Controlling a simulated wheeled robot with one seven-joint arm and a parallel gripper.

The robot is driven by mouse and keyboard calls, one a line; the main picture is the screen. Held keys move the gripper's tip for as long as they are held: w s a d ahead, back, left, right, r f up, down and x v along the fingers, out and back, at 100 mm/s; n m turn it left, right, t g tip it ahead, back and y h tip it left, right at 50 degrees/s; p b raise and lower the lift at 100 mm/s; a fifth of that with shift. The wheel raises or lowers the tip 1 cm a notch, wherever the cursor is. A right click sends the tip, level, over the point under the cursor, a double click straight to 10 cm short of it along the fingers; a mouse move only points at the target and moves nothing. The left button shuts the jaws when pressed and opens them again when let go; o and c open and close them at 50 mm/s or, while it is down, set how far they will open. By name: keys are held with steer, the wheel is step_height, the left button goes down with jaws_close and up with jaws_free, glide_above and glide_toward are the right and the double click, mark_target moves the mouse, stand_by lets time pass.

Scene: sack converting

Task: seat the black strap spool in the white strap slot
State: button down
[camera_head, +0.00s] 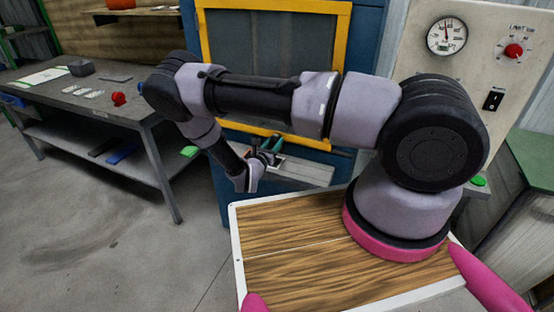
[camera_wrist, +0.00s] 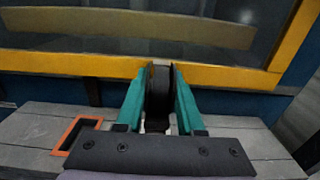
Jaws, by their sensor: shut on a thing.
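My gripper (camera_wrist: 160,108) has teal fingers and is shut on the black strap spool (camera_wrist: 160,84), which stands on edge between them. In the head view my gripper (camera_head: 269,149) is over the grey ledge (camera_head: 305,172) of the blue machine. The white strap slot is not clearly seen. A small pale patch (camera_wrist: 157,126) shows below the spool between the fingers, and I cannot tell whether it is the slot. I cannot tell whether the spool touches the ledge.
An orange-red rectangular frame (camera_wrist: 66,134) lies on the ledge left of my fingers. The machine's yellow window frame (camera_wrist: 225,76) rises behind the spool. A grey workbench (camera_head: 138,112) with small items stands at the left. The gauge panel (camera_head: 477,40) is at the right.

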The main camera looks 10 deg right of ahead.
step_height(320, 180, down, 8)
steer(key=shift+r, duration=0.2)
steer(key=c, duration=0.6)
jaws_free()
steer(key=shift+c, duration=0.2)
steer(key=shift+o, duration=0.6)
steer(key=shift+d, duration=0.1)
steer(key=shift+r, duration=0.1)
